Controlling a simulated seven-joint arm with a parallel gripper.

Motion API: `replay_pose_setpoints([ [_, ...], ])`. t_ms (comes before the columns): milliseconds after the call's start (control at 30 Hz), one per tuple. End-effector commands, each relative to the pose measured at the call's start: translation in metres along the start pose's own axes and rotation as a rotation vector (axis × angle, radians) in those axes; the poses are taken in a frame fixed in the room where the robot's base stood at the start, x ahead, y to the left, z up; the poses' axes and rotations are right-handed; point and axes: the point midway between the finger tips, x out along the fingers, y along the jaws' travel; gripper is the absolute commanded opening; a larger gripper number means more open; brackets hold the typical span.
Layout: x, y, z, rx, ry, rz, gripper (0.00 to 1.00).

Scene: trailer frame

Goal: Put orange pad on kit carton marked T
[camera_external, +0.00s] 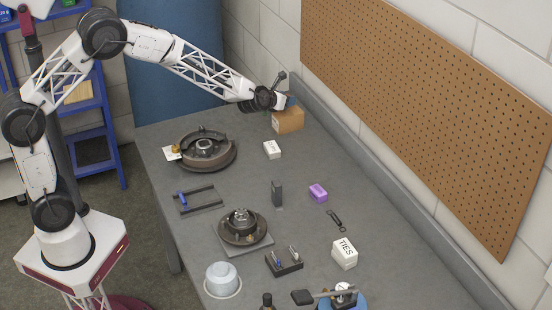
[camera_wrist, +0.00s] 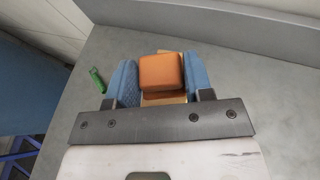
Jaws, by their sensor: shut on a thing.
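My gripper (camera_external: 289,101) is at the far end of the table, right above a brown cardboard box (camera_external: 288,121). In the wrist view, its two blue fingers (camera_wrist: 160,82) are shut on the orange pad (camera_wrist: 160,70). Tan cardboard (camera_wrist: 174,54) shows behind and below the pad; I cannot tell whether the pad touches it. No letter can be read on the brown box. In the external view the pad is hidden by the fingers. A white carton reading "TIES" (camera_external: 344,255) stands at the near right.
A small white box (camera_external: 272,149) and a brake drum (camera_external: 205,150) lie near the brown box. A purple block (camera_external: 318,193) and a dark upright block (camera_external: 277,193) stand mid-table. A pegboard wall (camera_external: 430,110) runs along the right. A green thing (camera_wrist: 97,80) lies left of the fingers.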

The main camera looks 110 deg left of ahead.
Motion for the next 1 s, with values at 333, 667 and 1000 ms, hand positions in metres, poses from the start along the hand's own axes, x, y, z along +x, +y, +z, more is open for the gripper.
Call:
replay_pose_setpoints([
  [333,0.015,-0.001,-0.029,0.001,0.001,0.0,0.24],
  [667,0.016,-0.001,-0.032,0.0,-0.001,0.0,0.24],
  [1000,0.017,-0.001,-0.034,0.0,-0.001,0.0,0.68],
])
